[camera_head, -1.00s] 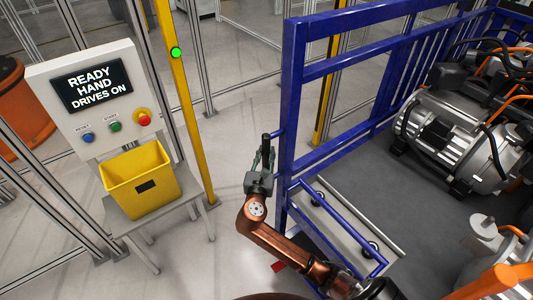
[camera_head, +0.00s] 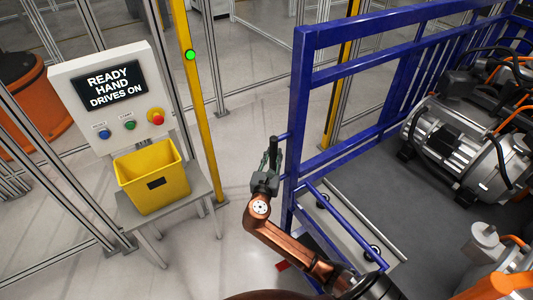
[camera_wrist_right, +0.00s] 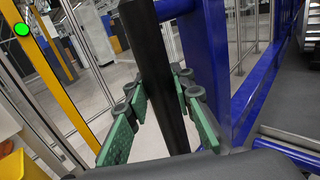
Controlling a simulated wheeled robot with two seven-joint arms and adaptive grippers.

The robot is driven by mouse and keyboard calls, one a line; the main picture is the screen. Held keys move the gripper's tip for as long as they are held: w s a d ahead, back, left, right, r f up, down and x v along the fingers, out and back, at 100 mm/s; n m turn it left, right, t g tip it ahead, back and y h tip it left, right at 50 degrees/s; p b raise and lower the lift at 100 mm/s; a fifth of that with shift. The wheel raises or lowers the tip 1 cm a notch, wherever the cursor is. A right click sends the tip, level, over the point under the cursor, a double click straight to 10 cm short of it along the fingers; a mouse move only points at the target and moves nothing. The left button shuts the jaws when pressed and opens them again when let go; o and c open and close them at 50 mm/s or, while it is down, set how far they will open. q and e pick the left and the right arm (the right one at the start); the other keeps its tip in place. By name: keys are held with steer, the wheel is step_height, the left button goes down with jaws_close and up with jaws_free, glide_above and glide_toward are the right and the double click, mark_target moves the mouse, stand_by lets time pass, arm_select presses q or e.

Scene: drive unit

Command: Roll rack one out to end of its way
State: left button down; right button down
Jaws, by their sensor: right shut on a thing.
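The blue-framed rack (camera_head: 298,100) stands at the centre and right, with a grey deck. A dark upright handle bar (camera_wrist_right: 152,75) stands beside its near left post, joined to the blue frame at the top. My right gripper (camera_head: 268,165) is at that post, its copper arm coming up from below. In the right wrist view the green finger pads of my right gripper (camera_wrist_right: 162,112) sit on either side of the bar and are shut on it. My left gripper is not in view.
A yellow post (camera_head: 200,120) carries a lit green lamp (camera_head: 190,55). Motors (camera_head: 455,145) are on the right. Open floor lies between stand and rack.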

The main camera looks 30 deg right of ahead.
steer(key=shift+w+a+r, duration=0.15)
steer(key=shift+w+r, duration=0.1)
steer(key=shift+w, duration=0.3)
steer(key=c, duration=2.1)
jaws_free()
steer(key=o, duration=0.3)
steer(key=shift+w+f, duration=0.15)
steer(key=shift+f, duration=0.05)
steer(key=shift+o, duration=0.7)
steer(key=shift+s+a+f, duration=0.1)
steer(key=shift+s, duration=0.15)
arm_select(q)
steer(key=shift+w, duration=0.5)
arm_select(e)
steer(key=v, duration=1.1)
steer(key=shift+s, duration=0.3)
steer(key=shift+a, duration=0.1)
